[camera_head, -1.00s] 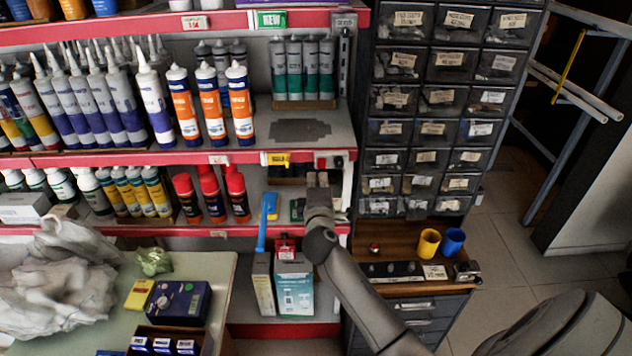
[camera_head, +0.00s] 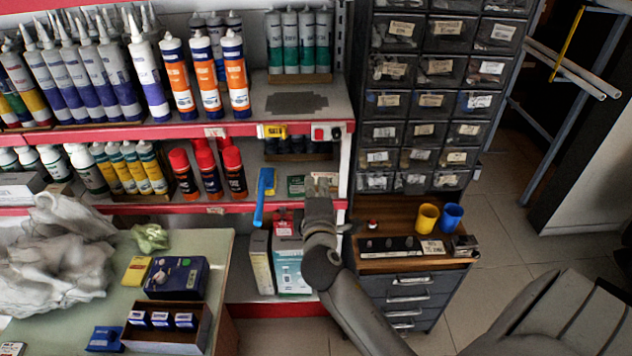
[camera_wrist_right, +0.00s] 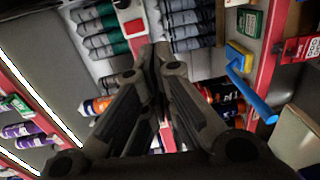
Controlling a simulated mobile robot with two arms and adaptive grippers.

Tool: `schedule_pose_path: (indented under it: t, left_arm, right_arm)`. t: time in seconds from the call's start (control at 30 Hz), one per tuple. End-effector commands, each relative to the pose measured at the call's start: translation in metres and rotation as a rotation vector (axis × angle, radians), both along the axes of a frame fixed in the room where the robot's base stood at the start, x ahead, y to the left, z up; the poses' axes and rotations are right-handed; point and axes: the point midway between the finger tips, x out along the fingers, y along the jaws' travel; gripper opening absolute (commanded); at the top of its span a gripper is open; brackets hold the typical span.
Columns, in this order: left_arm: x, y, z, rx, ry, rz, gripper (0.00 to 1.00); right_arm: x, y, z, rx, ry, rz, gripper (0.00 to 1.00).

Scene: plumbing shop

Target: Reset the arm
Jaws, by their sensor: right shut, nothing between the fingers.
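My right arm comes up from the bottom of the head view. Its gripper (camera_head: 320,186) is in front of the lower red-edged shelf, beside the small green box, and its fingers look shut and empty. In the right wrist view the two fingers of the gripper (camera_wrist_right: 154,55) meet, with nothing between them. That view is tilted, with the shelves running diagonally behind the fingers. I cannot tell whether the gripper touches the shelf. My left gripper is not in view.
A blue-handled tool (camera_head: 261,197) and red-capped bottles (camera_head: 233,173) are left of my right gripper. A drawer cabinet (camera_head: 415,90) stands right, with yellow (camera_head: 427,218) and blue cups (camera_head: 451,218) on its ledge. A table (camera_head: 215,250) holds boxes and cloth at left. Floor shows at right.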

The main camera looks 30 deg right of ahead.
Motion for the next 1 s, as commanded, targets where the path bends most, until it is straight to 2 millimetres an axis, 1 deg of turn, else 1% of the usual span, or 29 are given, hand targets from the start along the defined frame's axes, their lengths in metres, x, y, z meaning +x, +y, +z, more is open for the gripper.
schedule_pose_path:
  t: [0.07, 0.47, 0.57, 0.67, 0.73, 0.77, 0.8, 0.87, 0.9, 0.97, 1.0]
  left_arm:
    - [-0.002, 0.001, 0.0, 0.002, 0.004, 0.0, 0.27]
    - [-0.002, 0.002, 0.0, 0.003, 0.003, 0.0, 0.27]
    - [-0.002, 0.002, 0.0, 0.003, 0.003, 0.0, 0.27]
    - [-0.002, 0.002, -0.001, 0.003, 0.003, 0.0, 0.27]
    - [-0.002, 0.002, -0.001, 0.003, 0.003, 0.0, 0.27]
    - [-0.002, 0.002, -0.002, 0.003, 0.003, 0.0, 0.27]
    - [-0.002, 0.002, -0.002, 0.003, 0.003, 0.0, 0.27]
    - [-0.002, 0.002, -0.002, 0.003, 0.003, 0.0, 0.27]
    - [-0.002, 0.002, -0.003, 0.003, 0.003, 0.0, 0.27]
    - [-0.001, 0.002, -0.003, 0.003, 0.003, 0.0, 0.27]
    - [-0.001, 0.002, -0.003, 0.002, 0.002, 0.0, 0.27]
  right_arm:
    - [0.0, 0.0, 0.0, 0.0, 0.0, 0.0, 0.0]
    - [0.0, 0.0, 0.0, 0.0, 0.0, 0.0, 0.0]
    - [0.002, 0.002, -0.01, 0.012, 0.015, 0.008, 0.0]
    - [0.005, 0.009, -0.046, 0.059, 0.062, 0.036, 0.0]
    - [0.006, 0.018, -0.088, 0.119, 0.118, 0.063, 0.0]
    - [0.005, 0.022, -0.109, 0.151, 0.146, 0.074, 0.0]
    - [0.002, 0.028, -0.139, 0.198, 0.184, 0.088, 0.0]
    - [-0.005, 0.038, -0.184, 0.274, 0.243, 0.104, 0.0]
    - [-0.013, 0.044, -0.214, 0.325, 0.282, 0.109, 0.0]
    - [-0.028, 0.053, -0.257, 0.403, 0.339, 0.112, 0.0]
    - [-0.04, 0.058, -0.285, 0.457, 0.376, 0.108, 0.0]
